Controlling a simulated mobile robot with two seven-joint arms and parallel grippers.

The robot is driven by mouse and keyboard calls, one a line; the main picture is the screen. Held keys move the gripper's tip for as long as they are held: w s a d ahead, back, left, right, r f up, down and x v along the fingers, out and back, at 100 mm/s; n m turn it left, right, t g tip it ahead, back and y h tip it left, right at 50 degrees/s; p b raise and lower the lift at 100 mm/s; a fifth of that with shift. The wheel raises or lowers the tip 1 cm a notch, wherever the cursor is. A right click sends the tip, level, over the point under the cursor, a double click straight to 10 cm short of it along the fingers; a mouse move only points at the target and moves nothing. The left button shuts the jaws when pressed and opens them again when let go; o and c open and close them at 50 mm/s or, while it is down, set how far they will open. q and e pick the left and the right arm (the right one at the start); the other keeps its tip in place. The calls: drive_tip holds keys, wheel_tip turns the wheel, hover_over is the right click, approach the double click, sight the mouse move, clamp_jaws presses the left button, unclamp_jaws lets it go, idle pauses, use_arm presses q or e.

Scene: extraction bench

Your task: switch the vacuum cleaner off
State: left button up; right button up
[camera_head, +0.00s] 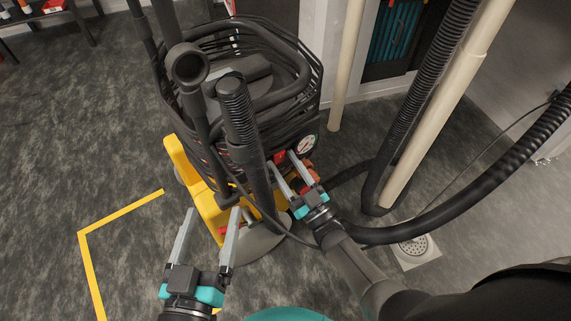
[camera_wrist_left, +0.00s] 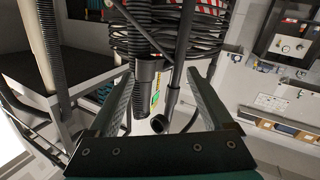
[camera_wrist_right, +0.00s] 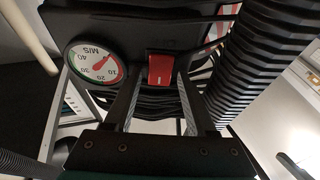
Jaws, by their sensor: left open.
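The vacuum cleaner (camera_head: 204,200) stands in the middle of the head view, with a yellow base and dark upper body. Its red switch (camera_head: 280,157) is on the dark panel beside a round dial (camera_head: 306,144). In the right wrist view the red switch (camera_wrist_right: 159,70) lies ahead, between the fingers; I cannot tell its position or whether they touch it. My right gripper (camera_head: 283,160) is open at the panel, its fingers apart. My left gripper (camera_head: 213,210) is open and empty in front of the yellow base.
Black hoses and coiled cable (camera_head: 304,60) crowd the cleaner's top, and an upright black tube (camera_head: 262,195) stands close to my right gripper. A thick hose (camera_head: 470,212) and beige pipes (camera_head: 440,105) are at right. The grey floor at left is clear around yellow tape (camera_head: 90,270).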

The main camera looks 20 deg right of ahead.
drive_tip(key=shift+o, duration=0.6)
use_arm(q)
drive_tip(key=shift+w+f+g, duration=0.1)
drive_tip(key=shift+f+g, duration=0.05)
drive_tip(key=shift+g, duration=0.15)
use_arm(e)
drive_tip(key=v, duration=1.5)
drive_tip(key=shift+s, duration=0.2)
drive_tip(key=shift+r, duration=0.1)
